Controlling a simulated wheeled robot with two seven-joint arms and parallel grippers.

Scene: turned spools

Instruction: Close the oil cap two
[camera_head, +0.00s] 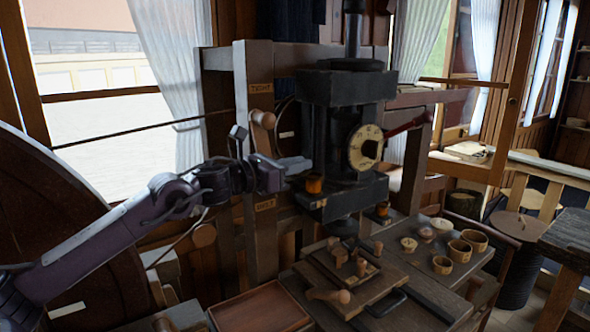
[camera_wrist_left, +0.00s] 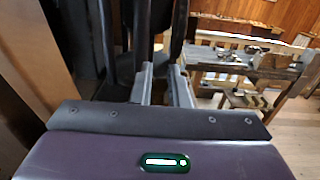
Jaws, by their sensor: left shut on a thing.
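The dark machine (camera_head: 345,88) stands in the middle of the head view. Two small orange-brown oil cups are on it, one (camera_head: 314,185) at the left of its lower block and one (camera_head: 383,209) lower at the right. I cannot tell which is number two or make out their caps clearly. My left gripper (camera_head: 308,165) reaches in from the left, its fingertips just above the left cup. In the left wrist view its grey fingers (camera_wrist_left: 164,82) are slightly apart against dark machine parts. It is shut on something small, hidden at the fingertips. My right gripper is out of view.
A round yellowish dial (camera_head: 365,148) and a red lever (camera_head: 405,126) are on the machine's right. The bench below holds a wooden jig (camera_head: 345,285), a shallow tray (camera_head: 259,307) and several turned wooden cups (camera_head: 442,265). A wooden post (camera_head: 255,150) stands close behind the gripper.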

